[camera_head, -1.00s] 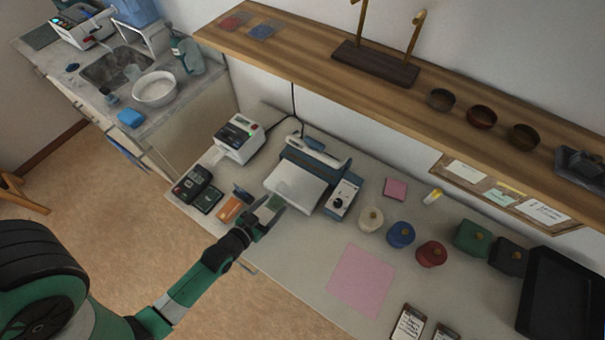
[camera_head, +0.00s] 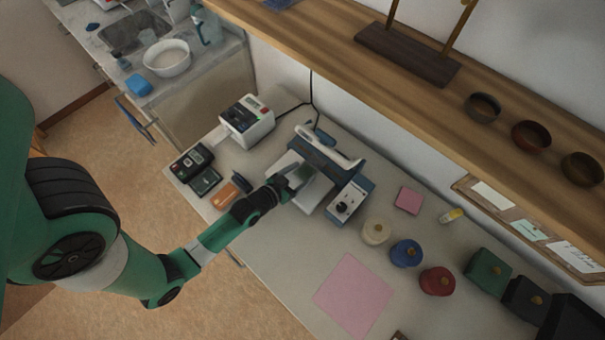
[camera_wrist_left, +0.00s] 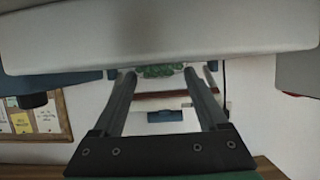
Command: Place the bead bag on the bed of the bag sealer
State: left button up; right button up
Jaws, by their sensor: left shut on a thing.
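The bag sealer (camera_head: 348,200) stands on the bench, with its pale flat bed (camera_head: 313,192) on its front side and a white sealing arm (camera_head: 330,147) along its back. My left gripper (camera_head: 297,179) is over the bed, shut on the bead bag. In the left wrist view the green beads of the bead bag (camera_wrist_left: 158,71) show between the fingertips; the rest of the bag is largely hidden. A large pale slab, apparently the bed, fills the top of that view. I cannot tell whether the bag touches the bed. My right gripper is not in view.
A label printer (camera_head: 246,121), a card terminal (camera_head: 191,163) and an orange item (camera_head: 230,192) sit left of the sealer. Cream (camera_head: 377,231), blue (camera_head: 406,252) and red (camera_head: 437,280) round pots stand to the right. A pink sheet (camera_head: 354,294) lies in front. A wooden shelf (camera_head: 340,55) overhangs the back.

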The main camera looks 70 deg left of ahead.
pick_arm(q)
jog(key=shift+w+r, duration=0.15)
jog(key=o, duration=0.9)
jog(key=shift+f, duration=0.2)
jog(key=o, duration=0.3)
jog(key=shift+o, duration=0.2)
jog(key=shift+r+p, duration=0.3)
jog(key=v, duration=1.2)
jog(key=shift+p, duration=0.35)
jog(key=shift+d+f, duration=0.1)
jog(key=shift+f, duration=0.05)
